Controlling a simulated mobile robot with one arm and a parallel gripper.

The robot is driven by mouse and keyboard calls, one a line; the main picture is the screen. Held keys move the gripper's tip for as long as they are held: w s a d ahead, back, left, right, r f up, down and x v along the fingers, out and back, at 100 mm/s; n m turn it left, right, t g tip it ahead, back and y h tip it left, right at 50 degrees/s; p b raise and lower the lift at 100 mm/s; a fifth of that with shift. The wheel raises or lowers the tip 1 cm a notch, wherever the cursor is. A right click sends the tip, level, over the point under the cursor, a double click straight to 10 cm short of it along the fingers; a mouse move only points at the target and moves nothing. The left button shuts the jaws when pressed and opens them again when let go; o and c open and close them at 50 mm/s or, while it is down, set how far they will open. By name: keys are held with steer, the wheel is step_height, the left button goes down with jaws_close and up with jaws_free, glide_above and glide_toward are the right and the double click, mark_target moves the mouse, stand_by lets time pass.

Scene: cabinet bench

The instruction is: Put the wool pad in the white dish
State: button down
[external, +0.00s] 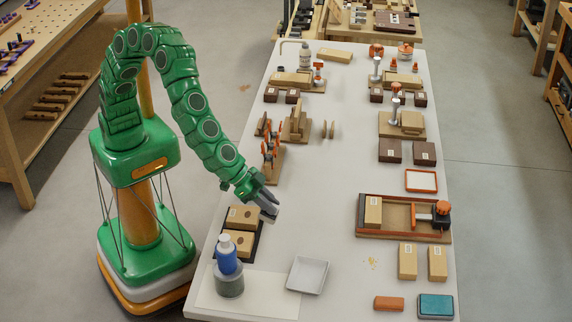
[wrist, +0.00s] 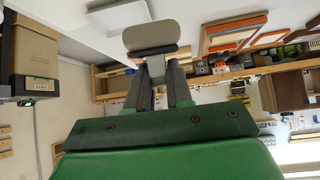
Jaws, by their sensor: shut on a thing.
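My gripper (external: 268,203) is shut on the wool pad, a grey rounded pad (wrist: 150,35) with a dark layer along one side. In the external view the pad (external: 268,215) shows small at the fingertips, above the left part of the bench. The fingers (wrist: 158,72) meet at its dark side in the wrist view. The white dish (external: 307,275) is a shallow square tray near the front of the bench, below and right of my gripper in the picture. It also shows in the wrist view (wrist: 118,14), partly cut off. The dish looks empty in the external view.
A dark tray with wooden blocks (external: 241,229) lies just left of my gripper. Right are a wooden clamp fixture (external: 405,218), tan blocks (external: 408,261) and a teal box (external: 436,306). The bench middle is clear.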

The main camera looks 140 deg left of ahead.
steer(key=shift+s+r, duration=0.1)
steer(key=shift+s, duration=0.2)
steer(key=shift+a+t, duration=0.4)
steer(key=shift+a, duration=0.3)
steer(key=shift+w+a+t+y, duration=0.1)
steer(key=shift+a+t+y, duration=0.2)
steer(key=shift+w+m+t, duration=0.25)
steer(key=shift+m+t, duration=0.25)
steer(key=shift+w+d+f+m+t, duration=0.2)
steer(key=shift+w+d+m+t, duration=0.1)
steer(key=shift+t, duration=0.1)
steer(key=shift+w+d+f+m+t+h, duration=0.15)
steer(key=shift+d+m+t+h, duration=0.2)
steer(key=shift+d, duration=0.25)
steer(key=shift+w+d+f+m+t+h, duration=0.15)
steer(key=shift+d+m+t+h, duration=0.1)
steer(key=shift+d+m+t, duration=0.25)
steer(key=shift+w+d, duration=0.15)
steer(key=shift+d, duration=0.05)
steer(key=d+x, duration=0.1)
steer(key=x, duration=0.4)
steer(key=f+x, duration=0.1)
steer(key=x, duration=0.4)
steer(key=d+f+x, duration=0.1)
steer(key=x, duration=0.4)
steer(key=shift+d+f, duration=0.2)
steer(key=shift+d, duration=0.15)
steer(key=shift+w+a+f, duration=0.1)
steer(key=shift+w+f, duration=0.15)
steer(key=shift+w, duration=0.05)
